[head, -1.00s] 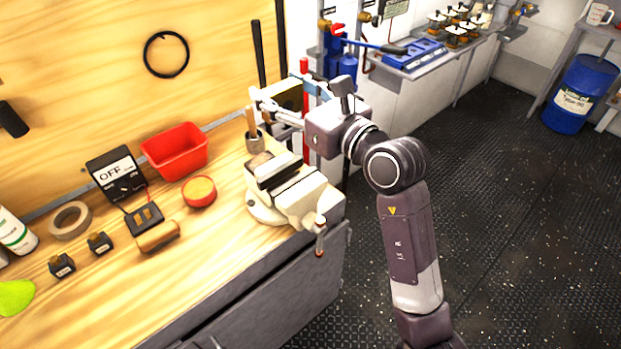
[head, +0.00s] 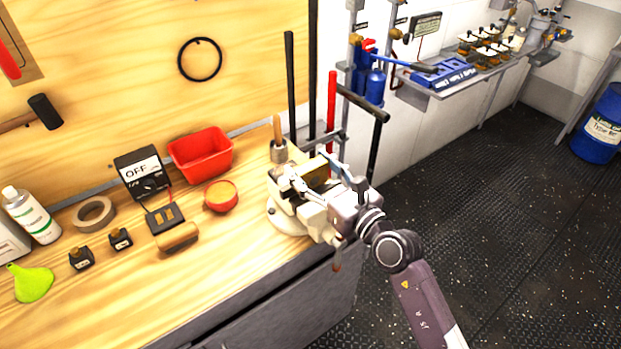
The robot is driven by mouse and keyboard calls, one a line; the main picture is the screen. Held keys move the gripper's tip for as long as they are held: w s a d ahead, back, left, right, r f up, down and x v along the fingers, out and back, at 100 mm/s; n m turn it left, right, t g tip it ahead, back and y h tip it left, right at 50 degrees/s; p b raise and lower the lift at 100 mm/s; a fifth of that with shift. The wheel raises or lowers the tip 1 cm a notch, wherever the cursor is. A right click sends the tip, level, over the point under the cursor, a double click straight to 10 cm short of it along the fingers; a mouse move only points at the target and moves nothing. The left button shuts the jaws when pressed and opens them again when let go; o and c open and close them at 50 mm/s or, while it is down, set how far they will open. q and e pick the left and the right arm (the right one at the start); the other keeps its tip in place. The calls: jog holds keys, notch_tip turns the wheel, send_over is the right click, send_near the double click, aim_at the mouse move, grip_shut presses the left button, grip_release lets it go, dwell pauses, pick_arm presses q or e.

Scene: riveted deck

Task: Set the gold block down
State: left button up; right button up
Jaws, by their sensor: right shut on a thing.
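The gold block (head: 315,171) is held in my right gripper (head: 312,178), which is shut on it. The fingers lie along its near sides and hide part of it. The block is above or at the jaws of the cream bench vise (head: 287,221) at the right end of the workbench. I cannot tell whether it touches the vise. My gripper and wrist hide much of the vise. My left gripper is not in view.
The wooden bench top (head: 235,255) is clear at its front. A red bin (head: 201,152), a round red tub (head: 220,196) and a holder with a wooden handle (head: 278,150) stand near the vise. Upright bars (head: 330,105) rise behind it.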

aim_at(315, 183)
notch_tip(315, 183, down, 3)
jog(key=shift+r+b, duration=0.2)
jog(key=shift+b, duration=0.1)
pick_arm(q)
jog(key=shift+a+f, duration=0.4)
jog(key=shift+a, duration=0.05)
pick_arm(e)
jog(key=shift+f, duration=0.15)
jog(key=shift+f, duration=0.15)
jog(key=o, duration=1.5)
jog(key=shift+f, duration=0.15)
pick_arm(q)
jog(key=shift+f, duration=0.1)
pick_arm(e)
jog(key=shift+o, duration=0.2)
